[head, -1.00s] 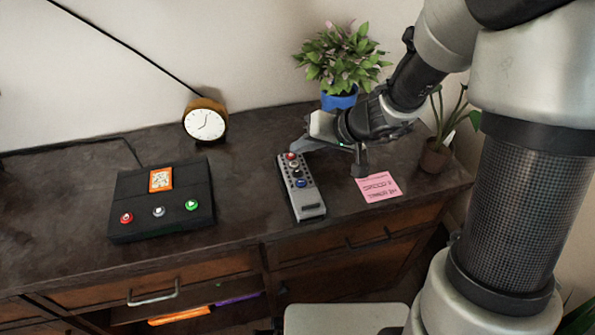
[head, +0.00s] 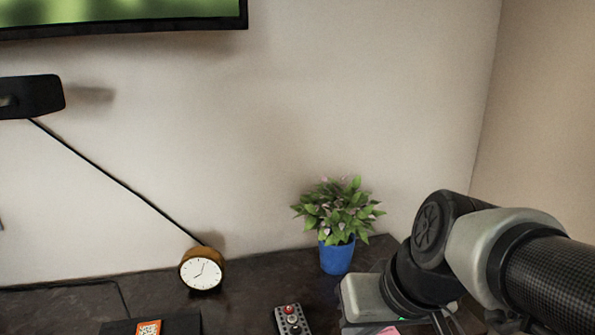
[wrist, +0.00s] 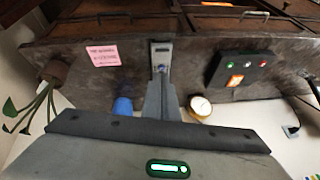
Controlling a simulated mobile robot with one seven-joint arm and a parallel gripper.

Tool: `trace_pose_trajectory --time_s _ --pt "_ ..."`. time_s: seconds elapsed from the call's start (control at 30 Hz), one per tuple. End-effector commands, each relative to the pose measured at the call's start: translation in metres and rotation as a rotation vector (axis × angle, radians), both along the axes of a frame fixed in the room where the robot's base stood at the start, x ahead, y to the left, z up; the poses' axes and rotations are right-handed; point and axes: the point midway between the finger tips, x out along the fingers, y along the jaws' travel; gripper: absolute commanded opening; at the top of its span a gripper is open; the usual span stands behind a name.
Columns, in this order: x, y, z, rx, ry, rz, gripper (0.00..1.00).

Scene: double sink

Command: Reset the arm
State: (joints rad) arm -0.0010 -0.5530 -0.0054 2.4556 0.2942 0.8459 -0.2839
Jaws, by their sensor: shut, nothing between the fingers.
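My gripper (wrist: 160,74) shows in the wrist view as a narrow grey shape reaching up the middle of the picture, shut and empty. Behind its tip lies the grey remote (wrist: 161,50) on the dark desk; I cannot tell the gap from this angle. In the head view my arm comes in from the lower right, bent above the desk's right end. My fingers are mostly cut off at the bottom edge there. The remote (head: 291,318) shows only its end with the red button, left of my wrist.
A plant in a blue pot (head: 336,257) stands close behind my arm. A clock (head: 201,270) stands farther left. A black button box (wrist: 241,68) and a pink note (wrist: 103,55) lie on the desk. A potted plant (wrist: 53,72) is at the wrist view's left. A screen (head: 120,18) hangs upper left.

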Motion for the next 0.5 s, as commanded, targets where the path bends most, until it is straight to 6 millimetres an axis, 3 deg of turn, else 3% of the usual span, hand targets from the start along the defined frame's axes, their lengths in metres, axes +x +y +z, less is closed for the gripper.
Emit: trace_pose_trajectory --time_s 0.23,0.3,0.5 --pt "-0.034 -0.054 0.020 -0.164 -0.075 -0.169 0.00" --pt "-0.034 -0.054 0.045 -0.165 -0.068 -0.173 0.00" --pt "-0.033 -0.054 0.088 -0.164 -0.067 -0.171 0.00"
